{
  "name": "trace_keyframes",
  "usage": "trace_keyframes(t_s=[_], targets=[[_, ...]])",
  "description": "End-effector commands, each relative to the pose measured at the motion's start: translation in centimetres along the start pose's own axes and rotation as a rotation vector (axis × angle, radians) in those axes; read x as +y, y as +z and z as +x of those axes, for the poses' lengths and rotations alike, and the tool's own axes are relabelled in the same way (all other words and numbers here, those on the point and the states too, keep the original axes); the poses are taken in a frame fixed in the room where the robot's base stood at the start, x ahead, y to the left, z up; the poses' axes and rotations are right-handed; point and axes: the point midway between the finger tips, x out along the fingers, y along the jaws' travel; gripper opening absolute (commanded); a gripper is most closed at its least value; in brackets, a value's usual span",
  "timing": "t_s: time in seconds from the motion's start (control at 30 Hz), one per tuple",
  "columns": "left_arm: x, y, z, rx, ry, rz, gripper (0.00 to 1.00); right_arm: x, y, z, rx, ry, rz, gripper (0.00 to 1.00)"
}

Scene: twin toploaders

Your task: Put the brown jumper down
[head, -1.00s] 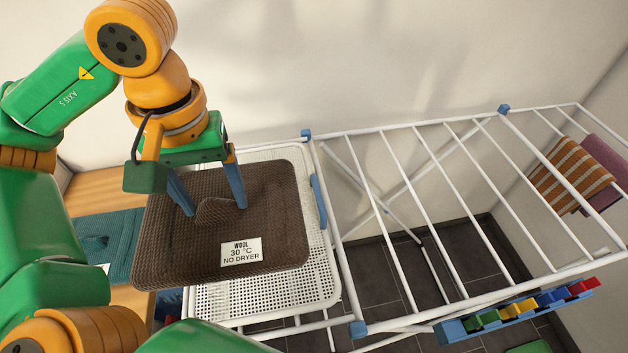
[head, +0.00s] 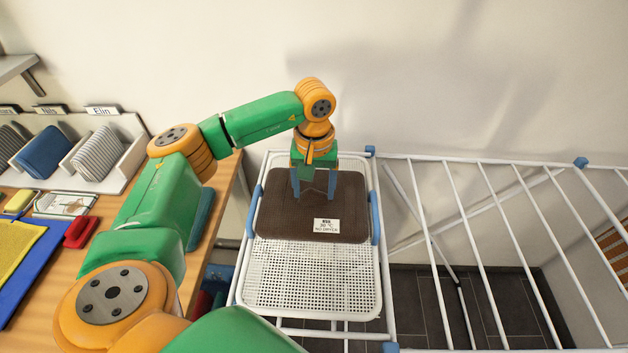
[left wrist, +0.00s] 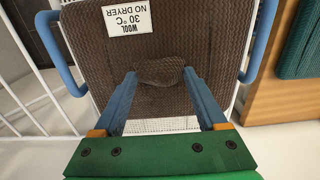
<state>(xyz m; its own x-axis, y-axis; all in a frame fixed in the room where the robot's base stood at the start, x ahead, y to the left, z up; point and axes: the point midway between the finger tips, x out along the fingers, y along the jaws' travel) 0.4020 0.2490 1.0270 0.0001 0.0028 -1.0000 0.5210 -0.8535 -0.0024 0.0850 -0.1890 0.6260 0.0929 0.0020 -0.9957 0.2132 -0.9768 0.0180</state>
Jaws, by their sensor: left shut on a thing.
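The brown jumper (head: 290,215) is a folded, knitted block with a white label reading "WOOL 30 °C NO DRYER". It lies over the back half of a white perforated tray (head: 310,275) with blue side handles. My left gripper (head: 314,194) points down at the jumper's back part. In the left wrist view its blue fingers (left wrist: 159,88) are shut on a raised fold of the brown jumper (left wrist: 190,40). Whether the jumper rests fully on the tray is hard to tell. My right gripper is not in view.
The tray sits at the left end of a white drying rack (head: 480,200); the rack's bars to the right are bare. On the left, a wooden table (head: 120,215) carries a rack of folded cloths (head: 95,155), a blue mat (head: 30,265) and a red item (head: 80,232). A teal cloth (head: 203,218) lies at its edge.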

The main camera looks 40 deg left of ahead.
Motion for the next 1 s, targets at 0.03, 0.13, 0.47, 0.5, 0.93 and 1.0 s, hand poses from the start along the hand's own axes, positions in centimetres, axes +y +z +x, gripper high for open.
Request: trace_keyframes(t_s=[0.03,0.13,0.47,0.5,0.93,1.0], targets=[[0.0,0.0,0.0,0.001,0.001,0.000,0.00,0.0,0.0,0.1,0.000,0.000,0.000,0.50],[0.0,0.0,0.0,0.002,0.001,0.000,0.00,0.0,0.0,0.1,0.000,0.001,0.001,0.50],[0.0,0.0,0.3,0.001,0.001,0.000,1.00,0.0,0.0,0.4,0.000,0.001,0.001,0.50],[0.0,0.0,0.3,0.001,0.001,0.000,1.00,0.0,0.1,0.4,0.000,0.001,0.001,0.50],[0.2,-0.1,-6.4,0.008,0.007,0.000,1.00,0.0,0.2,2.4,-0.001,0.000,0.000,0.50],[0.1,-0.1,-8.8,0.006,0.004,-0.001,1.00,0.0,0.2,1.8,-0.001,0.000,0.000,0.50]])
